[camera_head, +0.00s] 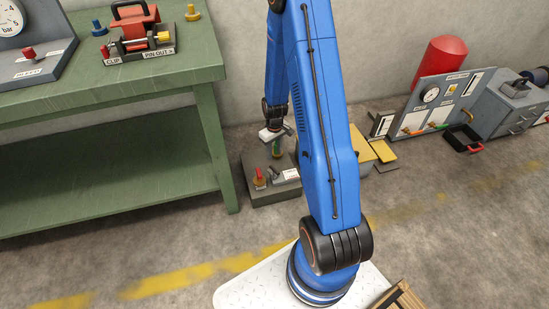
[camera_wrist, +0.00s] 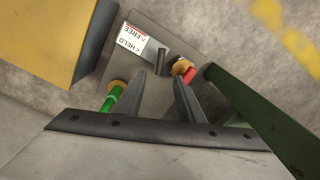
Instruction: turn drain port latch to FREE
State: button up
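The drain port box (camera_head: 262,190) is a low grey block on the floor. Its top also shows in the wrist view (camera_wrist: 160,98). A white label (camera_wrist: 131,38) there reads HELD and FREE. The dark latch lever (camera_wrist: 161,61) stands beside the label; I cannot tell which word it points to. A red-handled brass fitting (camera_wrist: 183,68) lies right of the lever, and a green handle (camera_wrist: 112,98) lies at left. My gripper (camera_wrist: 160,77) is open and empty, with the lever visible beyond the gap between its fingertips. In the head view my gripper (camera_head: 272,134) is over the box's back part.
A green workbench (camera_head: 120,82) stands left of the box; its leg shows close at right in the wrist view (camera_wrist: 245,115). A yellow-topped block (camera_head: 382,150) stands to the right. A panel with a gauge (camera_head: 430,95) and a red tank (camera_head: 440,60) are farther right.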

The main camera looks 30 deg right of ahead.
jog(key=shift+r, duration=0.75)
jog(key=c, duration=0.4)
jog(key=shift+s+d+f+m, duration=0.15)
jog(key=shift+d+m, duration=0.1)
jog(key=shift+m, duration=0.15)
grip_shut()
jog(key=s+d+f+m+y, duration=0.1)
jog(key=s+d+f+m, duration=0.1)
jog(key=d+m, duration=0.35)
jog(key=m+y, duration=0.2)
jog(key=m, duration=1.2)
send_near(274, 173)
jog(key=s+d+f, duration=0.1)
jog(key=f, duration=0.1)
jog(key=s+d+f, duration=0.1)
jog(key=d+f, duration=0.1)
jog(key=s+d+f, duration=0.1)
jog(key=d+f, duration=0.1)
jog(key=shift+s+d+f, duration=0.1)
jog(key=shift+d+f, duration=0.1)
jog(key=shift+f, duration=0.2)
jog(key=shift+a+r, duration=0.2)
jog(key=shift+a, duration=0.9)
jog(key=shift+w+a+r, duration=0.15)
jog(key=shift+w+a, duration=0.05)
jog(key=shift+a, duration=0.65)
